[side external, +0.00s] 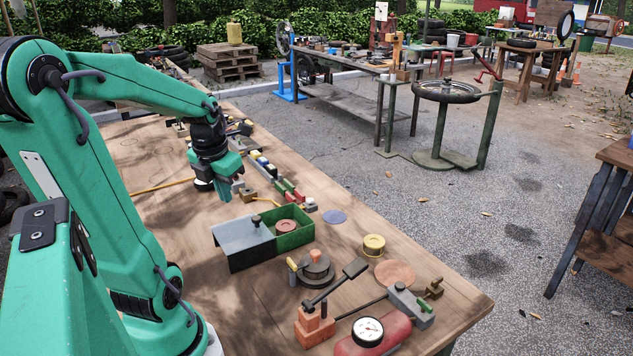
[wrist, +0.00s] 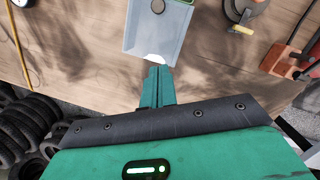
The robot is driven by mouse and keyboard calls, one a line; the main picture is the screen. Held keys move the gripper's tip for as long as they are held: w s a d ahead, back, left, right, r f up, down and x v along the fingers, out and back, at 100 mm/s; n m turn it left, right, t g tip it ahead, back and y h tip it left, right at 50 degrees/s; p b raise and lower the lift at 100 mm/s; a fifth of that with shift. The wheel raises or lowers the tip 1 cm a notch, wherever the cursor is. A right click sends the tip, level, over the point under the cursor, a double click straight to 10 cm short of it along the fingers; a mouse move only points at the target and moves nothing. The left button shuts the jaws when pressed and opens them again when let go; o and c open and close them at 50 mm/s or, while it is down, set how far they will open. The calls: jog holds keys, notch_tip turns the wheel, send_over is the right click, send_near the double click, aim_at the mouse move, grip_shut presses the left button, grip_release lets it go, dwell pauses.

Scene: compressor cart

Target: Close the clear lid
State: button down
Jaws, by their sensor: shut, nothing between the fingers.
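The clear lid (side external: 240,234) is a pale grey see-through panel with a dark knob (side external: 256,220). It lies over the left part of a green box (side external: 304,236) on the wooden table. The right part of the box is open, with a round reddish thing (side external: 286,225) inside. In the wrist view the lid (wrist: 155,42) shows at the top middle, with a dark round spot at its far end. My gripper (side external: 225,194) is shut and empty, pointing down to the upper left of the box, apart from the lid. Its fingers also show in the wrist view (wrist: 158,78), just short of the lid's near edge.
A row of small coloured blocks (side external: 270,168) runs behind the box. The table left of the box is mostly clear.

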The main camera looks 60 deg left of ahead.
send_over(251, 230)
jog(key=s+d, duration=0.2)
jog(key=s, duration=0.1)
jog(key=shift+s+d+f+x, duration=0.1)
jog(key=shift+s+d+x, duration=0.15)
jog(key=shift+x, duration=1.35)
jog(key=shift+s+d+f+x, duration=0.1)
jog(key=shift+s+d+x, duration=0.2)
jog(key=shift+x, duration=1.3)
jog(key=shift+s+d+f+x, duration=0.1)
jog(key=shift+s+d+x, duration=0.15)
jog(key=shift+x, duration=1.3)
jog(key=shift+w+a+f, duration=0.1)
jog(key=shift+w+a, duration=0.25)
jog(key=shift+w, duration=0.25)
jog(key=shift+w+a+f, duration=0.1)
jog(key=shift+w+a, duration=0.2)
jog(key=shift+w, duration=0.35)
jog(key=shift+t, duration=0.3)
jog(key=w, duration=0.9)
jog(key=shift+s, duration=0.15)
